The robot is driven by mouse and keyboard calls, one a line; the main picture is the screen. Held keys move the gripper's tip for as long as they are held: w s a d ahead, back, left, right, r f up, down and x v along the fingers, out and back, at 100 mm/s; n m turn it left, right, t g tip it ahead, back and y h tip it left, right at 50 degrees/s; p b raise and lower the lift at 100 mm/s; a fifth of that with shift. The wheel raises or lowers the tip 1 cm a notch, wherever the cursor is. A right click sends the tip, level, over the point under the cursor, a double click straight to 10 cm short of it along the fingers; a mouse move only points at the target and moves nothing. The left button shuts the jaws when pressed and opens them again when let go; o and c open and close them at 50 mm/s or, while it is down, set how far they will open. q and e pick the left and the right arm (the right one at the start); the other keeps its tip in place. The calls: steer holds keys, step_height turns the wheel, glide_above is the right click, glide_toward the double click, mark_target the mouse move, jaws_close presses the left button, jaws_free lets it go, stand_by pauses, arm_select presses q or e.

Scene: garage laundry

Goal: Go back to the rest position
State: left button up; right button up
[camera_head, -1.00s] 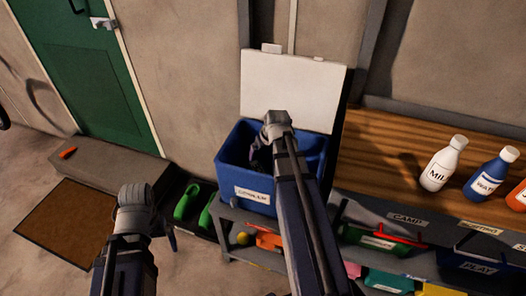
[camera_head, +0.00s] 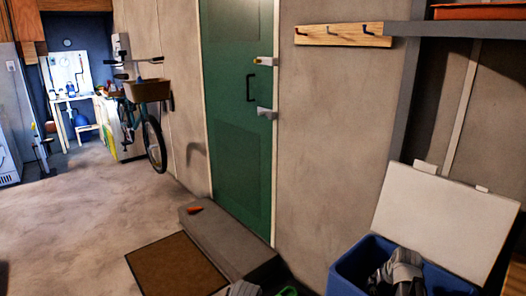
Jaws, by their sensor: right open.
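My right gripper (camera_head: 376,283) is at the lower right, inside the mouth of the blue bin (camera_head: 345,277). Its grey wrist shows above it, and its jaws are open, dark and partly hidden. I see nothing held in them. The bin's white lid (camera_head: 445,222) stands open and leans back behind it. Only a grey tip of my left arm shows at the bottom edge. My left gripper is out of the frame.
A green door (camera_head: 238,120) stands behind a grey step (camera_head: 232,243) with a small orange item (camera_head: 194,210) on it. A brown mat (camera_head: 176,266) lies before it. A bicycle (camera_head: 150,115) is by the wall. The floor at left is open. A shelf (camera_head: 455,35) juts out at upper right.

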mark_target(375, 295)
steer(key=b+x, duration=0.3)
steer(key=x, duration=0.1)
steer(key=shift+f+b, duration=0.35)
steer(key=shift+f, duration=0.1)
steer(key=shift+r, duration=0.15)
steer(key=shift+p+v, duration=0.85)
steer(key=shift+p, duration=0.15)
steer(key=p+v, duration=1)
steer(key=v, duration=0.1)
steer(key=b+x, duration=1.1)
steer(key=x, duration=0.1)
steer(key=shift+w, duration=0.1)
steer(key=shift+f+b, duration=0.8)
step_height(375, 295, up, 9)
steer(key=p, duration=0.9)
steer(key=shift+r, duration=0.15)
